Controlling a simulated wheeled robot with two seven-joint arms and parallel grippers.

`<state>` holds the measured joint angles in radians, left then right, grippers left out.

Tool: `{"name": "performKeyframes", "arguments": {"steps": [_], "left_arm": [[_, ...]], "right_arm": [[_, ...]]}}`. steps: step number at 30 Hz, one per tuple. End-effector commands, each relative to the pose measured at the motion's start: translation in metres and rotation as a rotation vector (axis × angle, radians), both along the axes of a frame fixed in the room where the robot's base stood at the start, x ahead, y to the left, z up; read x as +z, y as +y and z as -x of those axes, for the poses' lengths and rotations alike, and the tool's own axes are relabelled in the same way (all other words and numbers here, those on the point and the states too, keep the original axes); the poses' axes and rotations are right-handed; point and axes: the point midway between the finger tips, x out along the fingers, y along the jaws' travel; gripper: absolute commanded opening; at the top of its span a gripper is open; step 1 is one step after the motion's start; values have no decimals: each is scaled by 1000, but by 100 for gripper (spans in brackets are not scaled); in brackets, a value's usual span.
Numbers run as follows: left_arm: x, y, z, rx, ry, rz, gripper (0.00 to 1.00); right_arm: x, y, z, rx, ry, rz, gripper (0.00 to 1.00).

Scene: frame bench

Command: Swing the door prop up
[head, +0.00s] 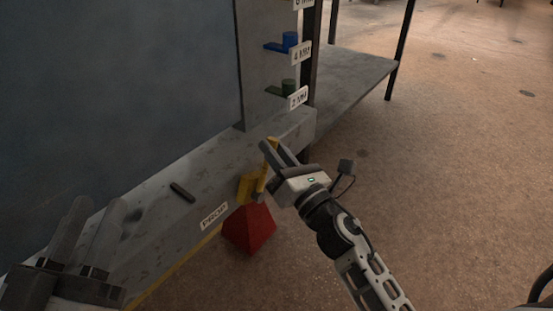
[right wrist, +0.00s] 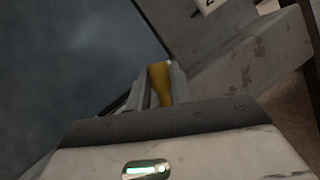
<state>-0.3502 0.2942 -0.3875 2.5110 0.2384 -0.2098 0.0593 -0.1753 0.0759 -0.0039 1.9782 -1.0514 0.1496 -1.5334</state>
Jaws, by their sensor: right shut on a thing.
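The yellow door prop (head: 246,188) sits at the front edge of the grey sill, just right of the PROP label (head: 214,216). My right gripper (head: 268,152) is shut on the prop's upper yellow part, which also shows between the fingers in the right wrist view (right wrist: 160,84). My right gripper shows there too (right wrist: 160,88). The fingers hide some of the prop. My left gripper (head: 98,215) is at the lower left, in front of the sill, with its two fingers apart and nothing seen between them. The dark blue-grey door panel (head: 120,90) stands behind the sill.
A red pyramid-like block (head: 249,229) is just below the prop. A dark bar (head: 182,192) lies on the sill (head: 160,215). A blue peg (head: 288,41) and a green peg (head: 287,87) stick out from the post, with labels. Open floor (head: 450,170) lies to the right.

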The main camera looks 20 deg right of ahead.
Motion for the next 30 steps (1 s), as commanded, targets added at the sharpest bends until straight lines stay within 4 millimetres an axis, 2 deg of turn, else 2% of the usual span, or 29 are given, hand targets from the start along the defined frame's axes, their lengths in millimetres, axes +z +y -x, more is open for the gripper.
{"name": "performKeyframes", "arguments": {"steps": [3,9,25,26,27,28,30], "left_arm": [[10,0,0,10,-108,-26,36],[23,0,2,20,-217,-51,36],[28,1,4,24,-258,-60,36],[28,1,4,24,-258,-60,36],[28,1,4,24,-258,-60,36],[28,1,4,24,-258,-60,36],[28,1,4,24,-258,-60,36]], "right_arm": [[-1,3,6,-4,-27,53,0],[2,9,12,-5,-54,108,0],[4,11,13,-4,-64,130,0],[4,11,13,-4,-64,129,24],[4,11,13,-4,-64,129,35],[4,11,13,-4,-64,129,43],[4,11,13,-3,-64,128,43]]}}
